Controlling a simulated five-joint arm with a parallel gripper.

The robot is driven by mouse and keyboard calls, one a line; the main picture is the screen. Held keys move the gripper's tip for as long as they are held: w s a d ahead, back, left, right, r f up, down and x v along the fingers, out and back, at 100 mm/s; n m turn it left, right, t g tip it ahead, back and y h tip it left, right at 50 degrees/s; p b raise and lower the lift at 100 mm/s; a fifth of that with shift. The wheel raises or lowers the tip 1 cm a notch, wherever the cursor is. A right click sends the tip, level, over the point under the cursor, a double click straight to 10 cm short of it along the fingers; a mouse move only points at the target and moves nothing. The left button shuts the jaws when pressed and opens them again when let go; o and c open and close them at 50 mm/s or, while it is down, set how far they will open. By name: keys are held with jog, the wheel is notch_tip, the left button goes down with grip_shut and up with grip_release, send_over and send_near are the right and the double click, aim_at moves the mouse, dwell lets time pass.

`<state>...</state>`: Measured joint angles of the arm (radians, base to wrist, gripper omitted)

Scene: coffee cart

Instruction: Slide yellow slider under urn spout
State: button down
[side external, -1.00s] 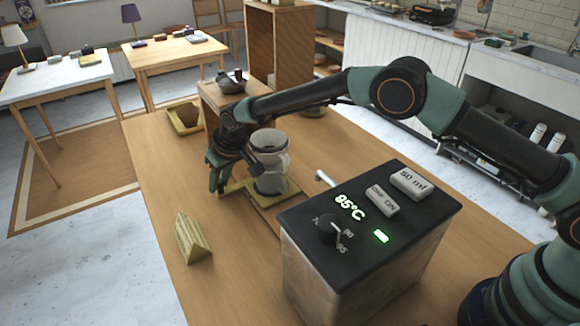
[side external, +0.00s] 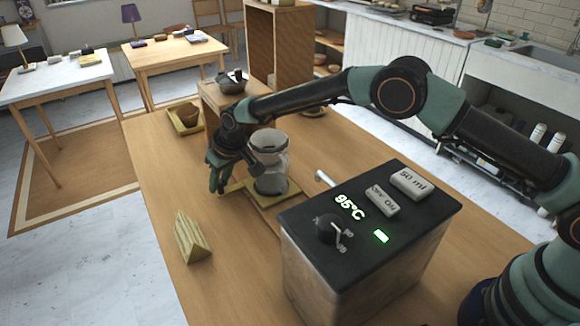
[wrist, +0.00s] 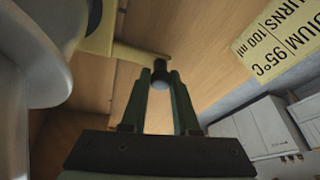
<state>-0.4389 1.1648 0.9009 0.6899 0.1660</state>
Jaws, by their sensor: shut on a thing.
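The yellow slider (side external: 286,195) lies on the table with a glass carafe and dripper (side external: 268,165) standing on it. The urn (side external: 365,245) is the box with the black top, showing 95°C. Its pale spout (side external: 323,177) sticks out from its far side, to the right of the carafe and apart from it. My gripper (side external: 216,182) is low at the slider's left end. In the wrist view, my gripper (wrist: 160,95) is shut on a small dark knob (wrist: 160,72) at the end of the slider's yellow arm (wrist: 138,54). The carafe partly hides the slider.
A folded yellow card (side external: 192,238) stands on the near left of the table; its printed face shows in the wrist view (wrist: 278,38). A tray with a brown bowl (side external: 186,116) and a wooden stand (side external: 213,98) are at the back.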

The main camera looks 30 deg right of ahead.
jog(key=shift+s+a+r, duration=0.1)
jog(key=shift+s, duration=1.05)
jog(key=shift+s+a, duration=0.1)
jog(key=shift+s, duration=1)
jog(key=c, duration=0.7)
grip_release()
jog(key=shift+d, duration=0.1)
jog(key=v, duration=1.2)
jog(key=shift+d, duration=0.1)
